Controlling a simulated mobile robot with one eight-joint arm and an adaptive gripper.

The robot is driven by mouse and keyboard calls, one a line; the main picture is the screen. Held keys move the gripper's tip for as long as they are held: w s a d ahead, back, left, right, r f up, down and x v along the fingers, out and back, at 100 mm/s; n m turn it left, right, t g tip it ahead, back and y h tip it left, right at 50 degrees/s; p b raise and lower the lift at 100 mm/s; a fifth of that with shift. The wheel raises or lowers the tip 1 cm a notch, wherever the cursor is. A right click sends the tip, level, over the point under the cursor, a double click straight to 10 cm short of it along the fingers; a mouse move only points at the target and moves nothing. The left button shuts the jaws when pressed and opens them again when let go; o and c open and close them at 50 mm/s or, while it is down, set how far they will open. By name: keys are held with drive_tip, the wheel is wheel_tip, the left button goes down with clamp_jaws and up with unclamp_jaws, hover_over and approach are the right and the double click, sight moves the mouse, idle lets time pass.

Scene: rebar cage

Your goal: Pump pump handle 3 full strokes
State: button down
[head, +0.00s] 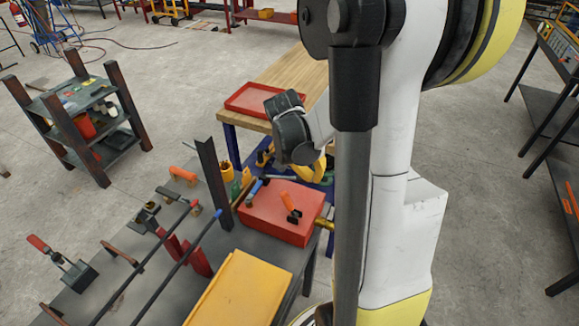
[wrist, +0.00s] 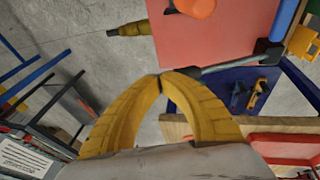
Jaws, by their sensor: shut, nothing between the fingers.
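A red box-shaped body (head: 275,215) sits on the near bench, with a brass-coloured fitting at its right side; the fitting (wrist: 130,29) also shows in the wrist view. A grey rod (wrist: 225,65) runs along the box's edge and looks like the pump handle, though I cannot be sure. My gripper (wrist: 160,76) has its yellow fingers closed tip to tip and empty. Its tips are at or just in front of the rod's left end; I cannot tell whether they touch. In the head view, my gripper (head: 299,176) is beyond the box, partly hidden.
An orange-handled tool (head: 291,206) lies on the box. A dark upright post (head: 213,185) stands left of it. Long bars, clamps and a yellow block (head: 240,290) crowd the bench. A red tray (head: 262,100) is on the wooden table behind.

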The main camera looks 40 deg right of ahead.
drive_tip(key=r+p, duration=0.1)
drive_tip(key=w+r+p, duration=0.1)
drive_tip(key=r, duration=0.1)
drive_tip(key=w+r+p, duration=0.1)
drive_tip(key=r, duration=0.1)
drive_tip(key=shift+a+r, duration=0.25)
drive_tip(key=shift+a, duration=0.15)
drive_tip(key=shift+f, duration=0.15)
drive_tip(key=shift+s+d+f+b, duration=0.15)
drive_tip(key=shift+s+f+b, duration=0.2)
drive_tip(key=shift+f, duration=0.15)
drive_tip(key=shift+s+d+f+b, duration=0.1)
drive_tip(key=shift+s+f+b, duration=0.2)
drive_tip(key=shift+f+b, duration=0.3)
drive_tip(key=shift+f, duration=0.15)
drive_tip(key=shift+s+d+f+b, duration=0.15)
drive_tip(key=shift+s+f+b, duration=0.15)
drive_tip(key=shift+f+b, duration=0.2)
